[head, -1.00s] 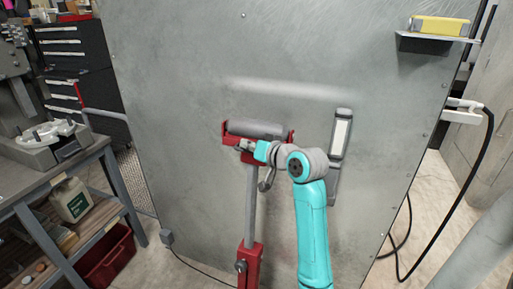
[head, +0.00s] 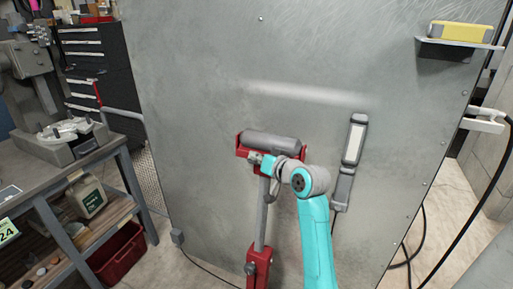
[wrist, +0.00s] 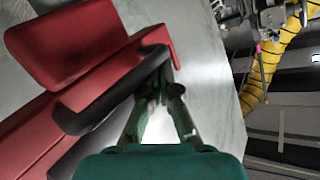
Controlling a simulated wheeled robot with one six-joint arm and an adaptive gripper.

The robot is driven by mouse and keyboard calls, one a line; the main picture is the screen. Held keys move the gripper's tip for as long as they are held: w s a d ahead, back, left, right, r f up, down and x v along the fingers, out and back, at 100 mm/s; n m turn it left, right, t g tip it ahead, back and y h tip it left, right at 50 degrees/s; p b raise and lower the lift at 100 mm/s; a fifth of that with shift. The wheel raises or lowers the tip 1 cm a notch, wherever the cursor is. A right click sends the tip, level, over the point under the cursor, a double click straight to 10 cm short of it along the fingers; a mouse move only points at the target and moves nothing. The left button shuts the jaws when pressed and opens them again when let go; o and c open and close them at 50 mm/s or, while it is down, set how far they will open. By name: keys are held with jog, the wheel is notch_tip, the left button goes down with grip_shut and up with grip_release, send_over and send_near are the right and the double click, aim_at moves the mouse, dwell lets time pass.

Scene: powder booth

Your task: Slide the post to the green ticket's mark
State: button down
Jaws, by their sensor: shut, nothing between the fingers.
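The post (head: 261,215) is a grey bar rising from a red sleeve (head: 258,267) with a knob on its side. Its top carries a red cradle with a grey roller (head: 270,141). My gripper (head: 257,159) is at the front of the red cradle, shut and empty. In the wrist view, the fingers (wrist: 160,95) are close to a dark curved bar (wrist: 110,90) beside red metal (wrist: 80,40); whether they touch it I cannot tell. A green-edged ticket reading 24 (head: 7,231) shows at the left edge of the head view. No mark on the post is readable.
A large grey metal panel (head: 210,90) stands behind the post. A workbench (head: 60,172) with a shelf and a red bin (head: 118,252) is at left. A shelf at upper right holds a yellow block (head: 460,31). A black cable hangs at right.

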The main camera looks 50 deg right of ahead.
notch_tip(320, 180, down, 14)
jog(key=a, duration=0.2)
jog(key=shift+s+f, duration=0.25)
jog(key=shift+s, duration=0.15)
jog(key=shift+a+r, duration=0.1)
